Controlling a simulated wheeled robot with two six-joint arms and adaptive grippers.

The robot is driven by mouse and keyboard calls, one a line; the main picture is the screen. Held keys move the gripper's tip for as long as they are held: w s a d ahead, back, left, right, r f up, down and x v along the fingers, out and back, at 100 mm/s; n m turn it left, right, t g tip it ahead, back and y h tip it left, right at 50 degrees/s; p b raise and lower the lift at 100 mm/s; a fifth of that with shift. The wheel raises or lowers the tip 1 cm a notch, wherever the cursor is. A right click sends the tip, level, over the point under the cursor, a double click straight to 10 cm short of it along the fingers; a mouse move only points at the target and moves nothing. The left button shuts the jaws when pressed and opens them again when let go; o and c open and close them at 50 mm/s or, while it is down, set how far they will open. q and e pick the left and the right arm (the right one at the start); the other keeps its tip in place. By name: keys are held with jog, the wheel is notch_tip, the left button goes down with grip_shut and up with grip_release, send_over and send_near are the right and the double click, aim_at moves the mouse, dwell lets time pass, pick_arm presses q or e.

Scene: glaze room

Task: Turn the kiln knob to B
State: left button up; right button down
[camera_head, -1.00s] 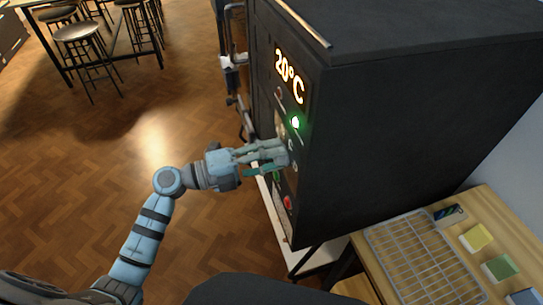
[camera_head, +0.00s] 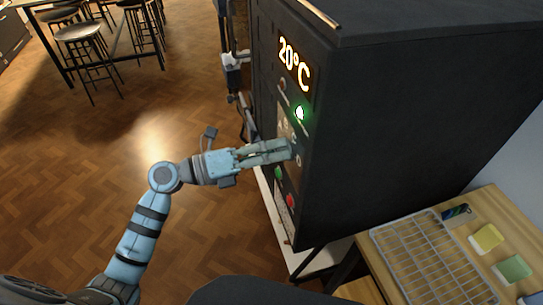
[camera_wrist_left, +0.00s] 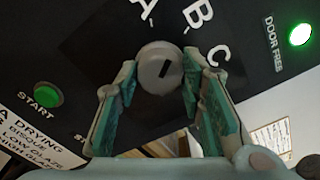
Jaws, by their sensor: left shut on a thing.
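The kiln (camera_head: 410,120) is a large black box with a lit 20°C display. In the left wrist view the kiln knob (camera_wrist_left: 158,67) is a round grey knob with a dark pointer mark. The letters A, B and C stand around its upper side. In the head view the fingers hide the knob. My right gripper is not in view.
A green START button (camera_wrist_left: 48,95) and a lit DOOR FREE lamp (camera_wrist_left: 300,35) are near the knob. A red button (camera_head: 291,200) is lower on the panel. A wooden table with a wire rack (camera_head: 430,262) stands at right. Open floor lies left of the kiln.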

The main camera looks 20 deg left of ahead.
pick_arm(q)
jog(key=shift+m+b, duration=0.6)
jog(key=shift+m, duration=0.5)
jog(key=shift+r, duration=0.1)
jog(key=o, duration=1)
jog(key=shift+o, duration=0.7)
jog(key=shift+w+d, duration=0.15)
jog(key=shift+d, duration=0.05)
jog(key=shift+a, duration=0.1)
jog(key=v, duration=1.2)
